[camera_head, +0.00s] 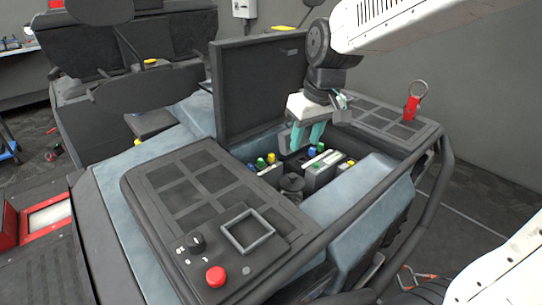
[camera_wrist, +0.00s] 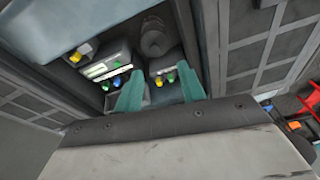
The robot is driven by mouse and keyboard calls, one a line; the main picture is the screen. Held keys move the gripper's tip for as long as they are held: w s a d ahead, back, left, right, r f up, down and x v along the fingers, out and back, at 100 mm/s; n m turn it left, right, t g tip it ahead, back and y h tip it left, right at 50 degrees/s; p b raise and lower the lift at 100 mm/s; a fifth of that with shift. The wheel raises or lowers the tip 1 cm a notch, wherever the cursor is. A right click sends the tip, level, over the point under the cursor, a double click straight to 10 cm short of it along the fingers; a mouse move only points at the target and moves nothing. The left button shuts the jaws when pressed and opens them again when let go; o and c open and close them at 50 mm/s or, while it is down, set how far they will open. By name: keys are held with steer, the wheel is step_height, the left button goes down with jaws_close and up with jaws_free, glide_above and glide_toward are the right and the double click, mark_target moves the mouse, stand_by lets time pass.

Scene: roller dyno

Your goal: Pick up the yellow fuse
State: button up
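Several small coloured fuses sit in the open bay. One yellow fuse (camera_head: 350,163) stands on the right side of the bay, apart from the others; in the wrist view a lone yellow fuse (camera_wrist: 75,57) shows at upper left. Another yellow piece (camera_head: 271,158) is at the left, in a row with a green one (camera_head: 261,162) and a blue one (camera_head: 251,166). My gripper (camera_head: 307,142) hangs above the back of the bay, its teal fingers apart, with nothing visible between them. The wrist view shows both fingers (camera_wrist: 159,66) spread. The fuses' lower parts are hidden.
A raised dark lid (camera_head: 262,88) stands behind the bay. A panel with a red button (camera_head: 215,276) lies at front left. A red tag with a ring (camera_head: 411,107) is on the right panel. A dark tubular rail (camera_head: 446,165) runs along the right edge.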

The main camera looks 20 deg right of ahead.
steer(key=n+t, duration=0.1)
steer(key=n, duration=0.1)
glide_toward(271, 154)
steer(key=x, duration=0.8)
steer(key=shift+f, duration=0.25)
jaws_close()
